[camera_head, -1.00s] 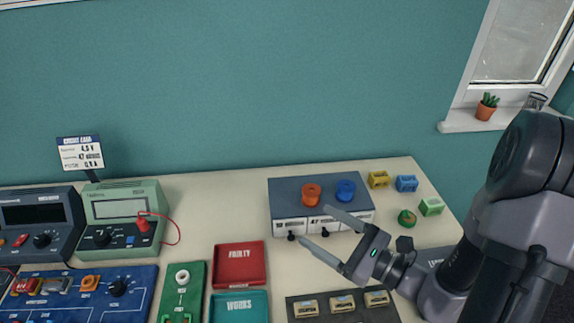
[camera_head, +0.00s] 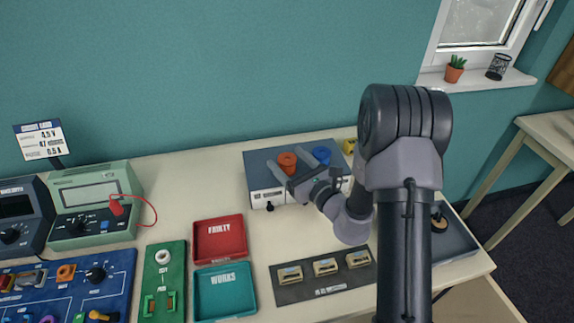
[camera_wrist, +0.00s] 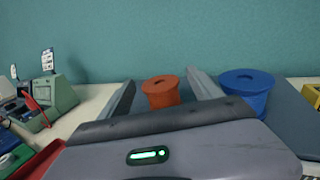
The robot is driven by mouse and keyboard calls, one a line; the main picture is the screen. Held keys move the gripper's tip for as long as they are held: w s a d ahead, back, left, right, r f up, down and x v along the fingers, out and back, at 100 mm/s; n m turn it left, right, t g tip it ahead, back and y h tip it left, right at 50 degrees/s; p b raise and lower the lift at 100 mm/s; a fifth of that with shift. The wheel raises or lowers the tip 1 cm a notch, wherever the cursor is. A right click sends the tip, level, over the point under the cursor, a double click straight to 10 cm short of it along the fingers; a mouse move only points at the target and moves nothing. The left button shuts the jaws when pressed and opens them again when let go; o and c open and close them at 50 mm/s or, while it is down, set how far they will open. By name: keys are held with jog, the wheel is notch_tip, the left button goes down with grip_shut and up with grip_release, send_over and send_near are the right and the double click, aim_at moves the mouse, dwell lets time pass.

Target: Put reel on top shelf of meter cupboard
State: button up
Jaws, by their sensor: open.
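An orange reel (camera_head: 287,161) stands on top of a grey drawer unit (camera_head: 262,160) by the wall. A blue reel (camera_head: 321,155) stands to its right. My gripper (camera_head: 284,167) is open at the unit's top, close to the orange reel. In the wrist view the orange reel (camera_wrist: 160,93) is between the two fingers, with gaps on both sides. The blue reel (camera_wrist: 245,88) is outside the right finger. I cannot pick out a meter cupboard in these views.
A red FAULTY tray (camera_head: 219,240) and a teal WORKS tray (camera_head: 224,291) lie in front of the unit. A dark board (camera_head: 322,290) with small blocks is nearby. Meters stand at the left. My arm hides part of the table's right side.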

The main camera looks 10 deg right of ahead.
jog(key=shift+w+a, duration=0.15)
jog(key=shift+w, duration=0.3)
grip_shut()
